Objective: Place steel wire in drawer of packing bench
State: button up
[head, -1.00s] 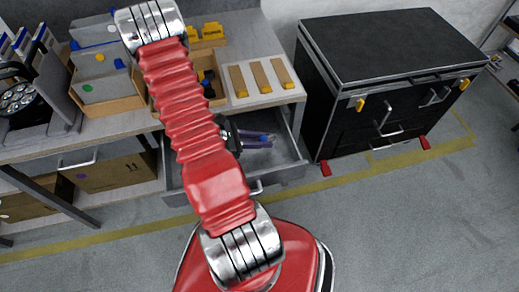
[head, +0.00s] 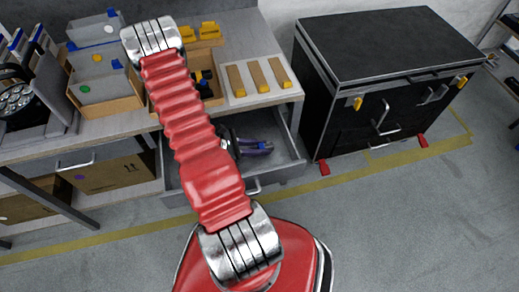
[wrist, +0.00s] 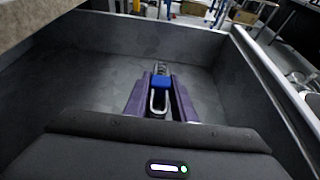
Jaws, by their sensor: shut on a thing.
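The steel wire (wrist: 158,82), a pale bent loop with a blue band, sits between the purple fingers of my gripper (wrist: 160,89) in the wrist view. My gripper is shut on it. The drawer (wrist: 70,90) is open and grey; the wire and fingers are over its floor, inside its walls. Whether the wire touches the floor I cannot tell. In the head view my gripper (head: 262,147) is within the open drawer (head: 287,174) of the packing bench (head: 262,36); my arm hides part of the drawer and the wire is too small to make out.
Bins of parts (head: 103,88) and a board with wooden strips (head: 258,77) stand on the bench above the drawer. A black cabinet (head: 385,45) is close on the right. Cardboard boxes (head: 108,175) sit on the lower shelf. The floor in front is clear.

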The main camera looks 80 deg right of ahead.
jog(key=shift+f, duration=0.1)
jog(key=o, duration=1.1)
jog(key=shift+c, duration=0.2)
jog(key=v, duration=1.2)
jog(key=shift+w, duration=0.1)
